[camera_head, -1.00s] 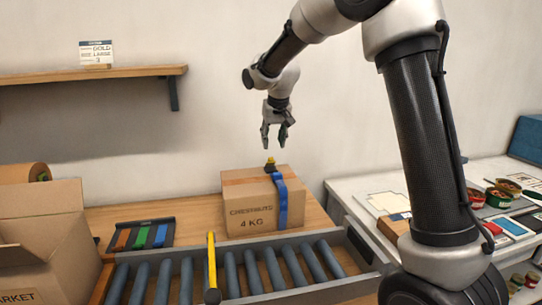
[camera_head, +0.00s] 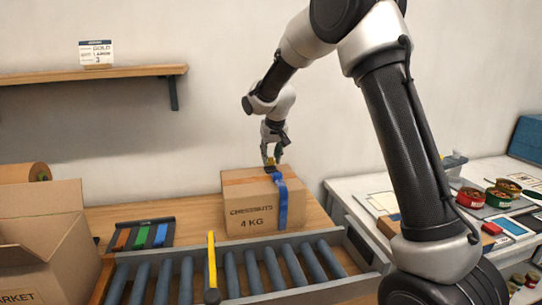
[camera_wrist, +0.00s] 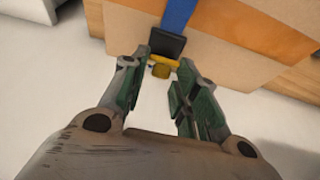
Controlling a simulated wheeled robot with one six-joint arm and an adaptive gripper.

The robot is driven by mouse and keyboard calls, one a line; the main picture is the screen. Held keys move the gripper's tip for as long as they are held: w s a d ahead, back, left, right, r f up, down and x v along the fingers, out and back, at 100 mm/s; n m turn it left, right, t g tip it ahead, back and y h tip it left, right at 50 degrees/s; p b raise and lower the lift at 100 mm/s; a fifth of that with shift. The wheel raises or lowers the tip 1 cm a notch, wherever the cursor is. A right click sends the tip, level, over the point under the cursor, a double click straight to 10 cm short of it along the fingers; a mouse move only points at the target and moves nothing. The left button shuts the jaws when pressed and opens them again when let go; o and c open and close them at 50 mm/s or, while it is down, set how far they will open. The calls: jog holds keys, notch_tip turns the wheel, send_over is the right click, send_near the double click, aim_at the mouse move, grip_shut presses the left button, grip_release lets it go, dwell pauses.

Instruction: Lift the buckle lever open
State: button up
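The chestnut carton (camera_head: 252,212), marked "CHESTNUTS 4 KG", stands on the wooden bench behind the rollers. A blue strap (camera_head: 282,203) runs over its top and down the front; it also shows in the wrist view (camera_wrist: 178,16). The buckle has a black body (camera_wrist: 168,45) and a yellow lever (camera_wrist: 160,69), and sits at the carton's top. My gripper (camera_head: 271,158) is just above the buckle, pointing down. In the wrist view my gripper (camera_wrist: 163,70) is open, its green-padded fingers on either side of the yellow lever, with visible gaps.
A roller conveyor (camera_head: 231,274) with a yellow bar (camera_head: 212,260) lies in front. A strip rack (camera_head: 141,235) and an open carton (camera_head: 45,240) stand to the left. A white table (camera_head: 350,200) with cans is at right. A shelf (camera_head: 100,76) hangs on the wall.

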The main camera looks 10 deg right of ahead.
jog(key=shift+c, duration=0.4)
jog(key=shift+w+r+g, duration=0.2)
jog(key=shift+w+g, duration=0.4)
jog(key=shift+g, duration=0.2)
jog(key=shift+w+r+g, duration=0.1)
jog(key=shift+w+g, duration=0.2)
jog(key=shift+g, duration=0.45)
jog(key=shift+w+g, duration=0.3)
jog(key=shift+g, duration=0.45)
jog(key=o, duration=0.7)
jog(key=shift+o, duration=0.2)
notch_tip(320, 180, up, 12)
jog(key=shift+w, duration=0.1)
